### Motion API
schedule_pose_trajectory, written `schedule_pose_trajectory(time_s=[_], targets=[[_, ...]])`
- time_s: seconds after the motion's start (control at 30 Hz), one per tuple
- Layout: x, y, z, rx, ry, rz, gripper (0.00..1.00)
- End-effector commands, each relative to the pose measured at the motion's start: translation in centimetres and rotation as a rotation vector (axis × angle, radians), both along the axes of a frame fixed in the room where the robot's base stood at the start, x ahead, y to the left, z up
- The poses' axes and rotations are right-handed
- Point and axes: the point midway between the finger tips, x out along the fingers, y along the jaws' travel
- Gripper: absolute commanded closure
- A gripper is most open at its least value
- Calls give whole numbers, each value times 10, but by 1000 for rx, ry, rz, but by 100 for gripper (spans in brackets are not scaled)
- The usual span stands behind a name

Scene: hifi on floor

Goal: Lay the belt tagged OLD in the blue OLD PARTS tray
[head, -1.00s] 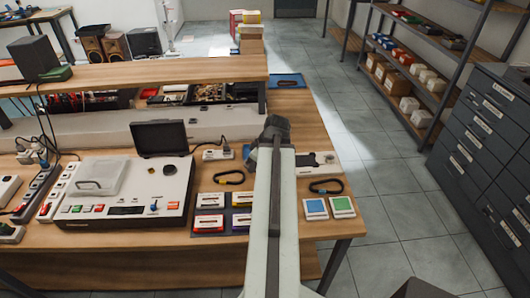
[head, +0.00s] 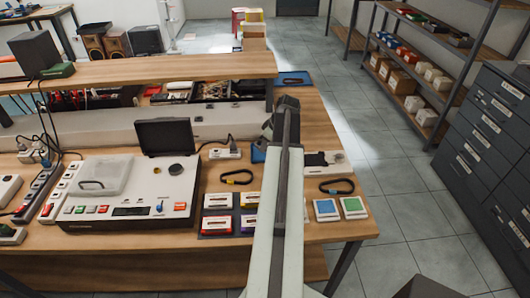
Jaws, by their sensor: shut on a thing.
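My arm reaches straight ahead over the bench. My gripper (head: 287,104) is at its dark far end, seen from behind, above the bench's right part. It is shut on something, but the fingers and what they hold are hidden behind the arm. A blue tray (head: 293,78) lies at the bench's far right corner, beyond my gripper; no lettering is readable. One dark belt loop with a yellow tag (head: 238,177) and one with a blue tag (head: 337,186) lie on the bench. Another dark loop (head: 90,185) lies on a clear cover. I see no readable OLD tag.
A cassette deck (head: 131,212) with a raised lid stands left of my arm. A raised wooden shelf (head: 150,70) ends left of the tray. Grey drawers (head: 490,140) stand right, across clear floor.

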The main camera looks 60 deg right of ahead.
Motion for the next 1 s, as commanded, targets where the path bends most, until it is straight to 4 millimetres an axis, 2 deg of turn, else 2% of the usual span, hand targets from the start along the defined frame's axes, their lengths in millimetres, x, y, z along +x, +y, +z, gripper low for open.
schedule_pose_trajectory(time_s=[0.03, 0.13, 0.37, 0.53, 0.57, 0.6, 0.63, 1.0], targets=[[-3, -2, -16, 0, 0, -5, 100], [-7, -5, -32, 0, 0, -12, 100], [-9, -7, -29, 0, 0, -16, 100], [-11, -8, -34, 0, 0, -18, 100], [-11, -8, -33, 0, 0, -18, 84], [-11, -8, -32, -1, 0, -20, 72], [-11, -8, -32, -1, 0, -20, 67], [-12, -9, -29, 0, 0, -21, 67]])
